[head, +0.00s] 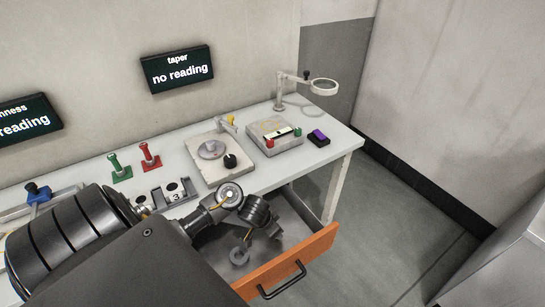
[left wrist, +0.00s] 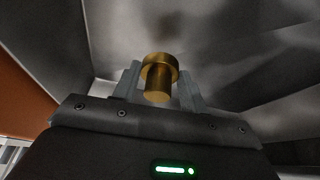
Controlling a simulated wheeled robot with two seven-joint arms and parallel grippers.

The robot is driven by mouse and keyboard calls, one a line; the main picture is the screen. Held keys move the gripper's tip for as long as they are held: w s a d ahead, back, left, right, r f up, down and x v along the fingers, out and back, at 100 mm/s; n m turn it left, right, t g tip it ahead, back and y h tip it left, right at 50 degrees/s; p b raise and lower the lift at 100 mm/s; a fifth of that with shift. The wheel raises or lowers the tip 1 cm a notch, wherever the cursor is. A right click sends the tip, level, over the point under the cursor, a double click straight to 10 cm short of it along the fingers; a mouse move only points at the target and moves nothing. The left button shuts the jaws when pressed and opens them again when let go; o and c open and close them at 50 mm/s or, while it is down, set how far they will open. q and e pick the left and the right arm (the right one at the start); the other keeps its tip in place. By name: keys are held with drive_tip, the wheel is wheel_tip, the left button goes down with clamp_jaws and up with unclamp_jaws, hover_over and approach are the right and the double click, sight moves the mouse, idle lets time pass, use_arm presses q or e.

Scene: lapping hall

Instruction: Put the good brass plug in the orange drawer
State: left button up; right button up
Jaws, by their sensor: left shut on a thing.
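The orange drawer (head: 292,262) is pulled open below the right part of the bench, with a black handle on its front. My left arm reaches across the bench, and my left gripper (head: 246,238) is over the drawer's opening. In the left wrist view my left gripper (left wrist: 158,88) is shut on a brass plug (left wrist: 160,72), which has a wide round head and a narrower shank. Grey drawer walls surround it there, with the orange front (left wrist: 28,75) at the left. The plug is mostly hidden in the head view. My right gripper is not in view.
On the bench (head: 333,132) stand a green stand (head: 118,170), a red stand (head: 150,158), a plate with a disc and black knob (head: 218,158), a grey box (head: 275,134) and a magnifier (head: 323,87). The taper display (head: 177,69) says "no reading". Floor at right is clear.

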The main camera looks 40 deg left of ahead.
use_arm(q)
wheel_tip(320, 180, down, 3)
drive_tip(key=shift+f+b, duration=0.1)
drive_tip(key=shift+b, duration=0.65)
drive_tip(key=shift+f, duration=0.1)
drive_tip(key=o, duration=1.3)
